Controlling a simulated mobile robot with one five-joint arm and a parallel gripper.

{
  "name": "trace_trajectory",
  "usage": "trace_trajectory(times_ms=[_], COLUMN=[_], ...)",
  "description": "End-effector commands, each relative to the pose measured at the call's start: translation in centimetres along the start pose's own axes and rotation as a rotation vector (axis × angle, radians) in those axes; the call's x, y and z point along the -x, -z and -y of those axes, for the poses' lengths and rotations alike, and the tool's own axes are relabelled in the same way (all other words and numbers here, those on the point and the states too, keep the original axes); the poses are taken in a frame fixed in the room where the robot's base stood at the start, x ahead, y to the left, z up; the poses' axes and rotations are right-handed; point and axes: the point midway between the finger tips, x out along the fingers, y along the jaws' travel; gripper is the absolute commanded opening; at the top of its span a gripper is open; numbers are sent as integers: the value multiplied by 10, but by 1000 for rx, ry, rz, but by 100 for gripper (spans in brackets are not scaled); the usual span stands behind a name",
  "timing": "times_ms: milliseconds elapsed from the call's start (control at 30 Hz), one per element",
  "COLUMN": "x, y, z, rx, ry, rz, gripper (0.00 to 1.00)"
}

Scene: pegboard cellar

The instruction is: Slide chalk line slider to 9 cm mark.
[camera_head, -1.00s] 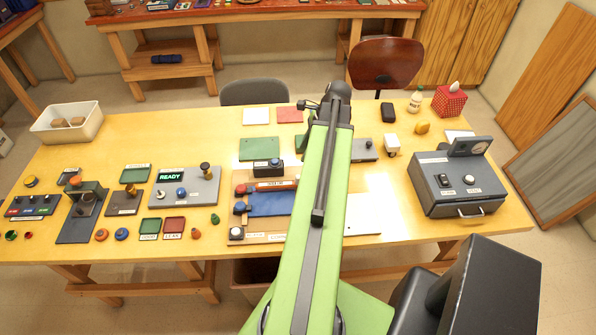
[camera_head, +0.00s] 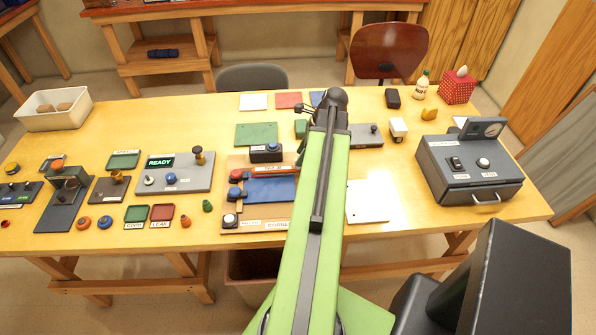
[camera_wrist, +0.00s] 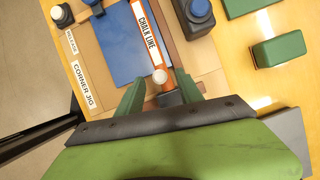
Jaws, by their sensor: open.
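The orange chalk line track (camera_wrist: 143,30), with its white "CHALK LINE" label, runs along the blue plate (camera_wrist: 113,42) in the wrist view. A pale round knob (camera_wrist: 160,76), which looks like the slider's, sits at the near end of the track. A dark block (camera_wrist: 172,98) lies beside it. My gripper (camera_wrist: 158,88) is open, its two green fingers on either side of the knob and apart from it. In the head view the track (camera_head: 262,171) shows left of my arm, which hides its right end. I cannot read any centimetre marks.
A black box with a blue button (camera_wrist: 194,14) stands right of the track, and a green block (camera_wrist: 279,49) lies farther right. The corner jig board (camera_head: 240,222) carries the track. A grey machine (camera_head: 470,172) stands at the table's right. A white sheet (camera_head: 368,203) lies right of my arm.

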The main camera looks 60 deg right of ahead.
Motion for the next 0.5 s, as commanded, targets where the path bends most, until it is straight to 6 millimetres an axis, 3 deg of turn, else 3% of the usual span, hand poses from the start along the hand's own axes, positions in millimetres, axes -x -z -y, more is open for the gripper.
trace_trajectory(times_ms=[33,200,500], x=[-18,-36,-38], y=[3,1,-1], z=[0,0,0], rx=[2,1,1], ry=[0,0,0], rz=[0,0,0], gripper=[43,43,43])
